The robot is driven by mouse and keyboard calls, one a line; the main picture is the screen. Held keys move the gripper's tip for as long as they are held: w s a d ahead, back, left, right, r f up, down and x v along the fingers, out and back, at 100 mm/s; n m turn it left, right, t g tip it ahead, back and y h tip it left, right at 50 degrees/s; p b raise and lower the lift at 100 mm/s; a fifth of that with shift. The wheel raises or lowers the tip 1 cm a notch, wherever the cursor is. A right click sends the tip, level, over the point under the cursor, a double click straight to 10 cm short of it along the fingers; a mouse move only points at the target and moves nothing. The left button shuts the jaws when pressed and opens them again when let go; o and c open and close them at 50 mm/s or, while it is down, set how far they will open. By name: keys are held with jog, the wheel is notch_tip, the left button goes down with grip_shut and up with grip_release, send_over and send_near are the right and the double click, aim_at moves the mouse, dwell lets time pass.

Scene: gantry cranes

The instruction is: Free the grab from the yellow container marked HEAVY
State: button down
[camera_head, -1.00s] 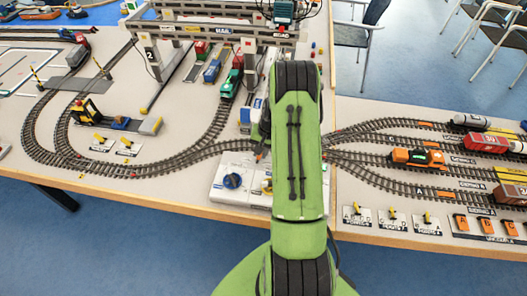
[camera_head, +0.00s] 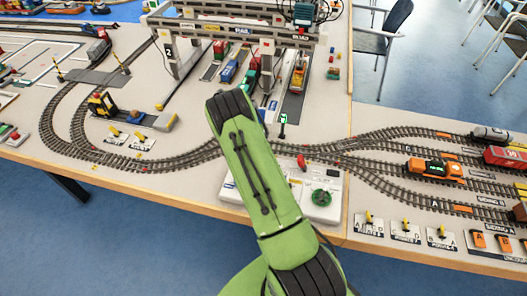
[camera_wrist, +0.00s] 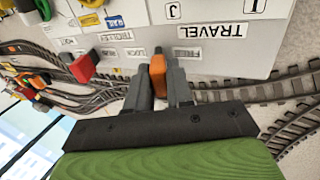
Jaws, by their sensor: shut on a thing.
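In the wrist view my gripper (camera_wrist: 157,88) is shut on a small orange lever (camera_wrist: 157,72) of the pale control panel (camera_wrist: 225,60). The lever stands between labels that seem to read LOCK and FREE, upside down in this view. In the head view my green arm covers my gripper and part of the same panel (camera_head: 325,214). The gantry crane (camera_head: 240,30) stands at the back, with a dark trolley unit (camera_head: 303,12) on top. I cannot make out the grab or a yellow container marked HEAVY.
A green knob (camera_head: 322,197) and a red handle (camera_head: 302,162) stand on or near the panel, right of my arm. Curved tracks (camera_head: 180,160) run behind it. An orange locomotive (camera_head: 435,170) stands on the right tracks. Chairs (camera_head: 385,40) are beyond the table.

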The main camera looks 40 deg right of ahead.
dwell(0.4)
jog(key=c, duration=1.1)
grip_release()
jog(key=shift+w+r, duration=0.1)
jog(key=p+v, duration=0.2)
jog(key=v, duration=1.3)
jog(key=shift+w+a+r, duration=0.15)
jog(key=shift+r, duration=0.05)
